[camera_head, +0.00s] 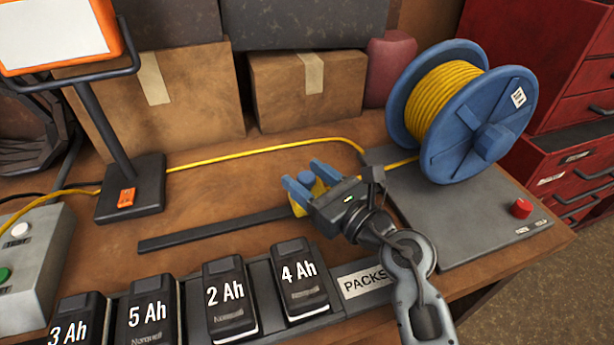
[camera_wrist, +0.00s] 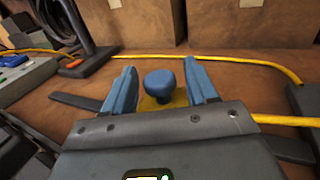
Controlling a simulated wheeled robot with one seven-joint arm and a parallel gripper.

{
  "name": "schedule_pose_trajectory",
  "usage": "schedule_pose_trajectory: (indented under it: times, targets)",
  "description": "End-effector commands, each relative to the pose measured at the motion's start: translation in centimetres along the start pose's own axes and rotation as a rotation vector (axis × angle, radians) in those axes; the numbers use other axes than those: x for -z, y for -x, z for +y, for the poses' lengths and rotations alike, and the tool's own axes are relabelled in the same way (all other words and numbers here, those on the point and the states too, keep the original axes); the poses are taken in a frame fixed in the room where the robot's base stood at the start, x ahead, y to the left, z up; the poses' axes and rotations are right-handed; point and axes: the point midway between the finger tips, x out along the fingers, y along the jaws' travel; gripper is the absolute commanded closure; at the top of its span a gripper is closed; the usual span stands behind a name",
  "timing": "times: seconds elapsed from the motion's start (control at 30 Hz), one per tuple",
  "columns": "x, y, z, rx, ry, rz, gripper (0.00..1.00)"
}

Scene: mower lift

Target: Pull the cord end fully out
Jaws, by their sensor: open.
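A blue knob (camera_head: 306,177) stands on a yellow block (camera_head: 298,208) above the bench's middle. My gripper (camera_head: 302,172) is open, with its blue fingers on either side of the knob. In the wrist view the knob (camera_wrist: 160,86) stands between the two fingers, with a gap visible on each side, and part of the yellow block (camera_wrist: 152,103) shows below it. A yellow cord (camera_wrist: 288,120) runs in from the right and goes out of sight behind my gripper's body. Its join to the block is hidden.
A blue reel (camera_head: 452,165) of yellow cord stands on a grey base at right, with a red button (camera_head: 521,208). Another cord stretch (camera_head: 250,150) crosses the bench behind my gripper. Battery packs (camera_head: 299,280) line the front edge; cardboard boxes (camera_head: 330,100) stand behind.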

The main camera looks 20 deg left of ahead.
Motion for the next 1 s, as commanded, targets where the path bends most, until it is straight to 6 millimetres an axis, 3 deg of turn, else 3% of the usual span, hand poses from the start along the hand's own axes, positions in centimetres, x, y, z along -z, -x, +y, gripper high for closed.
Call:
schedule_pose_trajectory:
  times: [0.43, 1.0]
  targets:
    - [0.2, 6.5, 0.0, 0.002, -0.002, 0.001, 0.43]
    - [0.0, 7.6, 0.0, -0.003, -0.002, 0.002, 0.44]
